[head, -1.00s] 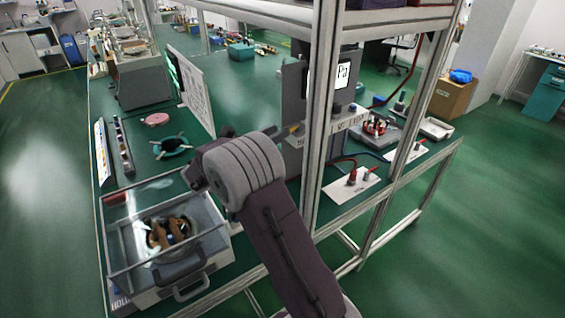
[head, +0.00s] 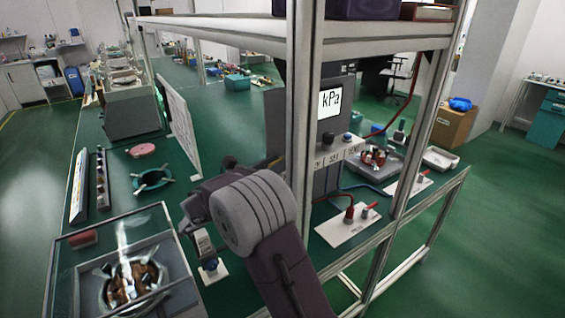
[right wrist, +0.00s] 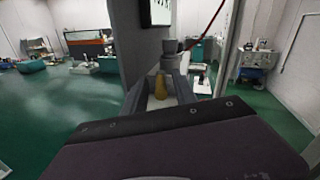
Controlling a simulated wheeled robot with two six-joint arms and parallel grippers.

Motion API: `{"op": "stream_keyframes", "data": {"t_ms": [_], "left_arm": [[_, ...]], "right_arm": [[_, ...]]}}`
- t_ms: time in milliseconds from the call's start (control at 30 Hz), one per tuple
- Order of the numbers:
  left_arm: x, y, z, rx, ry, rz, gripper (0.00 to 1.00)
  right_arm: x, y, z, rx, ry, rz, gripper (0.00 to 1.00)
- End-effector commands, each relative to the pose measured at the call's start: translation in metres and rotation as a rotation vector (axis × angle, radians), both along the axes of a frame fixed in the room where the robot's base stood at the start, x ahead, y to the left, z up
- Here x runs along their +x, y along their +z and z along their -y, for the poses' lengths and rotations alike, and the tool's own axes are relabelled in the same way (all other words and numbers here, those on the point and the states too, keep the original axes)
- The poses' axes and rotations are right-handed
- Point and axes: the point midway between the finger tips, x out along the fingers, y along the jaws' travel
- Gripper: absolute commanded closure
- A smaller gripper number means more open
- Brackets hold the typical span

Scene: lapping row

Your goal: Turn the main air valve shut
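Two red-handled valves stand on white plates on the right side of the bench: a nearer one (head: 350,214) and a farther one (head: 419,178). I cannot read their labels, so I cannot tell which, if either, is the main air valve. My right gripper (right wrist: 160,90) is open in the right wrist view. A brass-coloured part (right wrist: 160,86) shows between its fingers, with a gap on each side; I cannot tell its depth. A grey knob-like piece (right wrist: 169,62) stands just above it. My left gripper is not in view.
A kPa display (head: 330,100) stands behind the shelf's upright post (head: 303,110). A glass-lidded case (head: 66,262) is at front left. A small white plate (head: 215,273) lies left of my arm. A white panel (head: 179,118) stands mid-bench.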

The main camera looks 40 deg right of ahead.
Motion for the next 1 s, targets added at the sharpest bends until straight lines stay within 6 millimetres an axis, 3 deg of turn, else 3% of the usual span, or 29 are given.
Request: {"op": "stream_keyframes", "data": {"t_ms": [133,267,633,1000], "left_arm": [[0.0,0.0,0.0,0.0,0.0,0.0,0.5],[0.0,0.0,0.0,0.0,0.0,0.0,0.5],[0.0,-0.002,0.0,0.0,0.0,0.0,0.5],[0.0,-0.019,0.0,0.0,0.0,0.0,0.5]], "right_arm": [[0.0,-0.001,0.0,0.003,-0.001,-0.002,0.66],[0.0,-0.001,0.0,0.002,0.0,-0.002,0.99],[-0.002,-0.001,0.001,0.001,0.034,-0.003,1.0],[-0.012,-0.003,0.004,0.001,0.264,0.002,1.0]]}}
